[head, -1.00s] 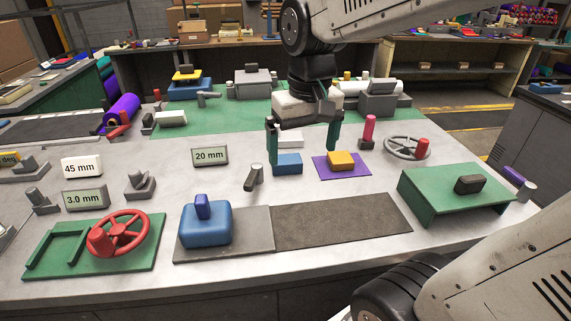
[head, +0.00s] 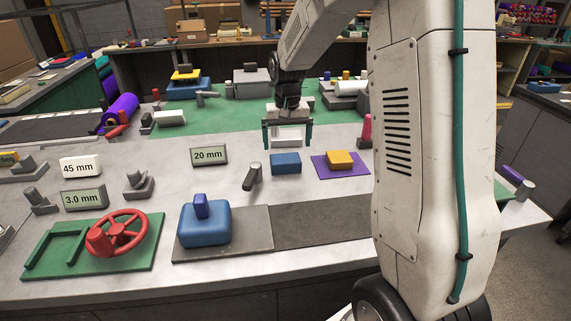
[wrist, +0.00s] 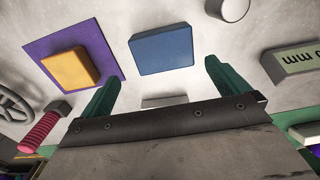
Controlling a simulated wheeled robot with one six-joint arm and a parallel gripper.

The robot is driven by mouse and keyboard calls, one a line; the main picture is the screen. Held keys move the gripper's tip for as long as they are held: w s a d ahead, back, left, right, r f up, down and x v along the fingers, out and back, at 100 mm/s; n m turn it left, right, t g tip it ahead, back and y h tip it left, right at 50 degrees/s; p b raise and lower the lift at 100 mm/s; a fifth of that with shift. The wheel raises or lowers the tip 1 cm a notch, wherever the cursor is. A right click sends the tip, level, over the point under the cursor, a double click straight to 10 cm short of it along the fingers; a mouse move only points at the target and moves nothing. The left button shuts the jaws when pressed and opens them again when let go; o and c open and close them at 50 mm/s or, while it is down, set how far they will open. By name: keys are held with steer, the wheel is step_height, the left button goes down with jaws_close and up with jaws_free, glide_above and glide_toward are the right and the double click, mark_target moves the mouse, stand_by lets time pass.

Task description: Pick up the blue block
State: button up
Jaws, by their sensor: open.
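The blue block (head: 286,163) is a small flat-topped block lying on the pale worktop, left of the purple mat. It also shows whole in the wrist view (wrist: 161,50), beyond my fingertips and nothing gripping it. My gripper (head: 287,146) has green fingers spread apart and empty, and appears just behind the blue block in the head view. In the wrist view the fingers (wrist: 157,78) point toward the block, one on each side of its near edge.
A yellow block (head: 340,158) sits on a purple mat (head: 318,163) to the right. A grey angled peg (head: 253,177) and the 20 mm display (head: 209,155) are to the left. A larger blue weight (head: 204,225) with a purple knob stands in front. My arm hides the right side.

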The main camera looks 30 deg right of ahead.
mark_target(285, 158)
steer(key=f, duration=0.6)
steer(key=shift+s+a+f, duration=0.2)
steer(key=shift+a, duration=0.2)
steer(key=shift+c, duration=0.3)
steer(key=c, duration=1)
steer(key=shift+r, duration=0.1)
steer(key=shift+c, duration=0.2)
step_height(285, 158, up, 10)
